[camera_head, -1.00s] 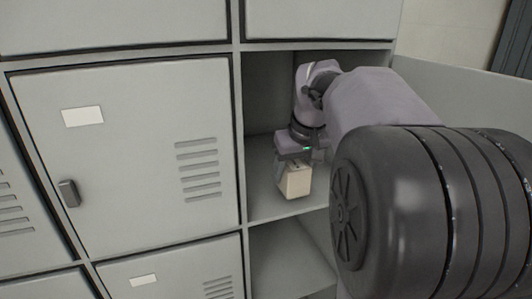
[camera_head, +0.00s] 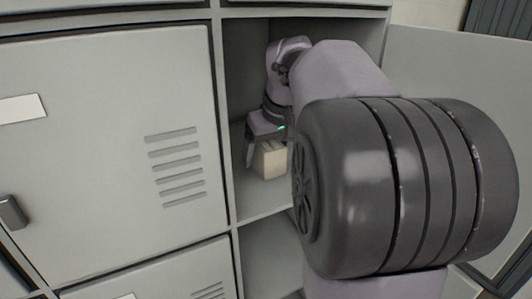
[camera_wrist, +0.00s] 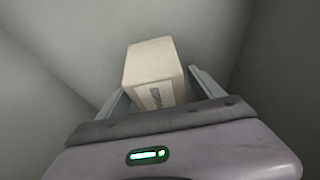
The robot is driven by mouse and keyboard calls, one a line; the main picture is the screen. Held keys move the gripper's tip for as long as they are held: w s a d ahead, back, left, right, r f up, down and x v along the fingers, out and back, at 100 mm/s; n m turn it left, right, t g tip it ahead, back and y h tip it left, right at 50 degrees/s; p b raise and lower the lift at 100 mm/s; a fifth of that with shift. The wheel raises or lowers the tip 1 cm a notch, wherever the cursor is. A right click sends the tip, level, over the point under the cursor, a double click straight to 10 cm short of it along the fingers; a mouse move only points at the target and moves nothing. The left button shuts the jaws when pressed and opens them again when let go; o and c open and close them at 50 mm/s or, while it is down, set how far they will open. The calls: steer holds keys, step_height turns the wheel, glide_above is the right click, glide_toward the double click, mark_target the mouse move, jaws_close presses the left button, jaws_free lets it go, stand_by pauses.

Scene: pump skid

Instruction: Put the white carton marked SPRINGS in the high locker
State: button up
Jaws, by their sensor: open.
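The white carton (camera_head: 269,162) stands on the floor of an open locker compartment (camera_head: 252,205) in the head view. In the wrist view the carton (camera_wrist: 150,62) is upright, with a dark-lettered label on its near face, too blurred to read fully. My gripper (camera_head: 268,147) is inside the compartment at the carton. In the wrist view the open fingers of my gripper (camera_wrist: 158,82) lie on either side of the carton's near part, with a small gap at least on the right. The carton's right side is partly hidden by my arm in the head view.
A closed locker door (camera_head: 95,130) with vents and a handle is to the left. An open door (camera_head: 450,70) stands at the right, close to my arm. Another open compartment (camera_head: 265,260) lies below. Grey walls surround my gripper closely.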

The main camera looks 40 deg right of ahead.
steer(key=shift+w+r, duration=0.15)
steer(key=shift+s+a+r+p, duration=0.15)
steer(key=shift+s+r+p, duration=0.55)
steer(key=shift+s, duration=0.15)
steer(key=s, duration=0.3)
steer(key=s+a, duration=0.1)
steer(key=s, duration=0.2)
steer(key=s+a+p, duration=0.1)
steer(key=s, duration=0.2)
steer(key=shift+s+a, duration=0.15)
steer(key=shift+s, duration=0.15)
steer(key=shift+s+a+f, duration=0.1)
steer(key=shift+s+a, duration=0.05)
steer(key=shift+s, duration=0.35)
